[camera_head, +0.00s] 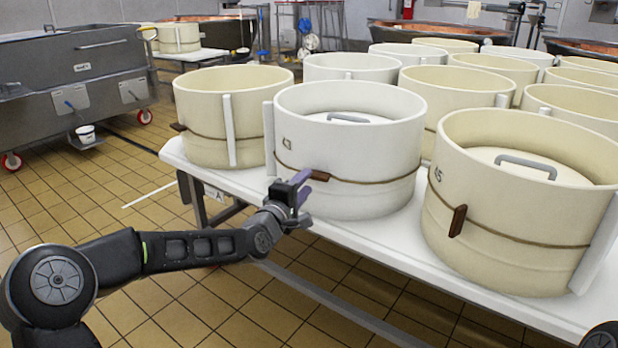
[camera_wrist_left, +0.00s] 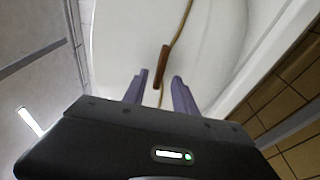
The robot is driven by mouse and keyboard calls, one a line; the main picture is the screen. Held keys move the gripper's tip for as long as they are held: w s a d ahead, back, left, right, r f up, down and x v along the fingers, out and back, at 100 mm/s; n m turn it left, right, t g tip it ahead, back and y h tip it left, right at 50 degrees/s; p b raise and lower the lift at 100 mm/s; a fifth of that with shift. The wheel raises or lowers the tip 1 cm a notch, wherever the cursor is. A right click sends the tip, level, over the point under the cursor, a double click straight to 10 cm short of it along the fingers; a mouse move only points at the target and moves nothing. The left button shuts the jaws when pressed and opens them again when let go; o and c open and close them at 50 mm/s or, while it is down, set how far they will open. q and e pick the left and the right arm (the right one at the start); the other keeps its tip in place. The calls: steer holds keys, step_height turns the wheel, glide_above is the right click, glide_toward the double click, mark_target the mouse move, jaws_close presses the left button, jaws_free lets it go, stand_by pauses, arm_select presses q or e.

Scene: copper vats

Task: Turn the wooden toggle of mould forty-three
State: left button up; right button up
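Mould forty-three (camera_head: 350,150) is a white round mould marked 43, with a brown cord around it. Its wooden toggle (camera_head: 319,175) is a small brown bar on the cord at the front left side. In the left wrist view the toggle (camera_wrist_left: 161,66) stands slightly tilted between and ahead of my fingertips, with a gap on each side. My left gripper (camera_head: 304,185) has purple fingers spread open close to the mould wall; it also shows in the wrist view (camera_wrist_left: 160,78). The fingers partly cover the toggle's surroundings in the head view. My right gripper is not in view.
The moulds stand on a white table (camera_head: 400,245). Mould forty-five (camera_head: 515,225), cream with its own toggle (camera_head: 457,220), stands to the right. Another cream mould (camera_head: 205,110) stands to the left. Several more stand behind. The tiled floor in front of the table is clear.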

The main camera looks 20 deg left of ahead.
arm_select(q)
steer(key=s, duration=0.4)
steer(key=shift+a+p, duration=0.3)
steer(key=shift+p, duration=0.05)
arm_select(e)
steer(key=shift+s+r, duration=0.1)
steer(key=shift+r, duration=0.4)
